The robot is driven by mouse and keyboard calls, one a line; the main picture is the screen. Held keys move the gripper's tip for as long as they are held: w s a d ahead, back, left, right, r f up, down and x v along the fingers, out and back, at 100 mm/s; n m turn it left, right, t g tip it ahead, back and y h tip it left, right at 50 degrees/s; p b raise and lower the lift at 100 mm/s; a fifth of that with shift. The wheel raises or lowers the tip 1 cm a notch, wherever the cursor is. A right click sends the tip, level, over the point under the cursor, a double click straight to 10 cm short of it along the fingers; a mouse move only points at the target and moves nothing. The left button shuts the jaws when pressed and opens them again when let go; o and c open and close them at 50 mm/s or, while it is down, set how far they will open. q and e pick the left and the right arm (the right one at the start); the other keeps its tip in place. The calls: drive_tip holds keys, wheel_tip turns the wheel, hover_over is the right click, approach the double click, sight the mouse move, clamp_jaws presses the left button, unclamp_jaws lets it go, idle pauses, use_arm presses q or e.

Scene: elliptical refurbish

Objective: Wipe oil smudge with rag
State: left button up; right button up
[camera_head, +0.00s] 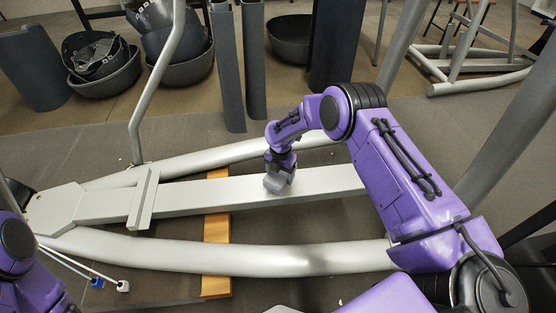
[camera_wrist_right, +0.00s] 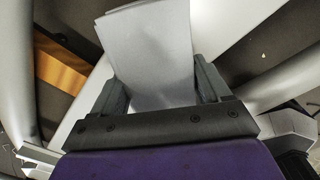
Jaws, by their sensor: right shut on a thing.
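My right gripper (camera_head: 279,184) is down at the middle grey beam (camera_head: 225,192) of the elliptical frame. In the right wrist view the right gripper (camera_wrist_right: 162,95) is shut on a pale grey-white rag (camera_wrist_right: 150,50), which sticks out past the fingers over the beam. In the head view the rag shows only as a small grey patch under the gripper. I cannot tell whether it touches the beam. I cannot make out an oil smudge; the rag and gripper may hide it. My left arm shows at the lower left edge, but its gripper is out of view.
A curved grey tube (camera_head: 220,255) runs in front of the beam and another behind it. An orange wooden block (camera_head: 216,256) lies under the frame. Cables with blue and white plugs (camera_head: 97,283) lie at the lower left. Black tubs (camera_head: 107,80) stand at the back.

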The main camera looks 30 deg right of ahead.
drive_tip(key=shift+s+r+p, duration=0.1)
drive_tip(key=shift+r+p, duration=2.15)
drive_tip(key=shift+r, duration=0.55)
